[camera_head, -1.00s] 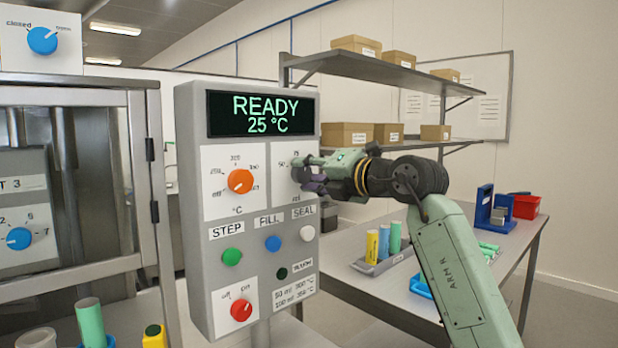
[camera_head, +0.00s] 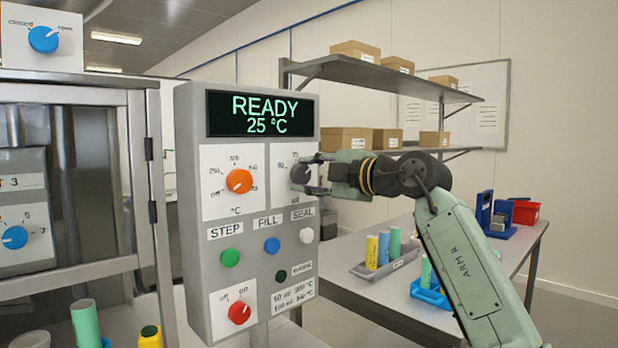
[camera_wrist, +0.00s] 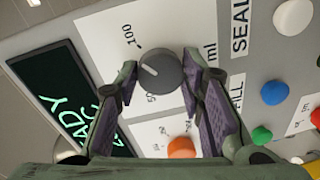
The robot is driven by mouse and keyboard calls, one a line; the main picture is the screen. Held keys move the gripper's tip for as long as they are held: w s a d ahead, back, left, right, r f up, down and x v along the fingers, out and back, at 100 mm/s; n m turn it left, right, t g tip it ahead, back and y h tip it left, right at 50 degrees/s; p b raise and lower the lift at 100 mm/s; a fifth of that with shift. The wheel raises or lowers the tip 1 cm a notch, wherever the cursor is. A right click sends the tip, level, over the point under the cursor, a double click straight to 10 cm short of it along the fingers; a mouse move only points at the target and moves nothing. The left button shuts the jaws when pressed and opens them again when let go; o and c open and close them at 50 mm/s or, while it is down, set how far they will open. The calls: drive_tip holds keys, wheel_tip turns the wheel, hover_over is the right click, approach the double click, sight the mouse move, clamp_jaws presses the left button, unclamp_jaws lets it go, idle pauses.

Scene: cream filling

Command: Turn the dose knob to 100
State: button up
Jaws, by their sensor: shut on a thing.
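The dose knob (camera_head: 300,174) is a dark grey round knob on the white ml plate, right of the orange knob on the control panel. In the wrist view the dose knob (camera_wrist: 160,73) shows a white pointer line aimed up and left, between the "100" label and a partly hidden label reading about "50". The pointer is off the 100 tick. My gripper (camera_head: 316,173) is shut on the knob, one finger on each side; it also shows in the wrist view (camera_wrist: 160,76). Part of the plate's scale is hidden by my fingers.
The panel display (camera_head: 262,114) reads READY 25 °C. The orange temperature knob (camera_head: 239,181) is close on the left. Below are green, blue and white buttons and a red knob (camera_head: 240,313). A table (camera_head: 375,304) with coloured tubes and a shelf (camera_head: 400,78) with boxes stand to the right.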

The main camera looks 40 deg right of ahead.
drive_tip(key=shift+d+m, duration=0.1)
drive_tip(key=shift+m, duration=0.5)
drive_tip(key=o, duration=1.1)
drive_tip(key=shift+o, duration=0.2)
drive_tip(key=s+d, duration=0.1)
drive_tip(key=s, duration=1.1)
drive_tip(key=shift+d+r, duration=0.15)
drive_tip(key=shift+r, duration=0.2)
